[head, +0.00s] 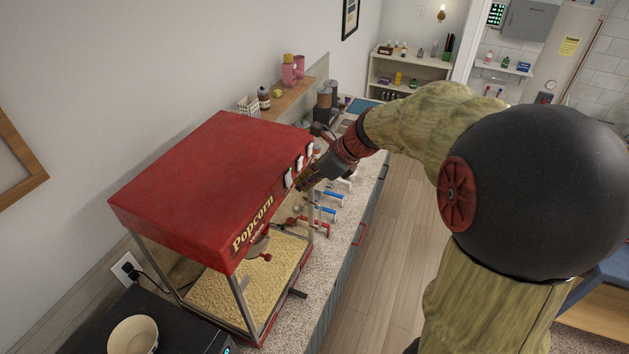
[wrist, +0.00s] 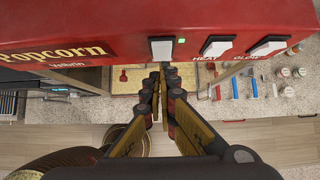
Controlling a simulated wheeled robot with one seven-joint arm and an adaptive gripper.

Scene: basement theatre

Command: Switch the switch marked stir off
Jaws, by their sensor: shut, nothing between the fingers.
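The red popcorn machine (head: 205,165) stands on the counter, with a row of white rocker switches on its front. In the wrist view, the leftmost switch (wrist: 161,48) has a lit green light beside it. The lettering under it is hidden by my fingers, so I cannot read "stir" there. The two switches to its right, above "HEAT" (wrist: 216,46) and "GLOW" (wrist: 267,46), are set differently from it and show no lit light. My gripper (wrist: 162,68) is shut and empty, its fingertips just below the leftmost switch; contact is unclear. In the head view my gripper (head: 303,184) is close to the switch row.
A wooden shelf (head: 285,98) with a pink mixer is behind. The wooden floor (head: 405,200) right of the counter is clear.

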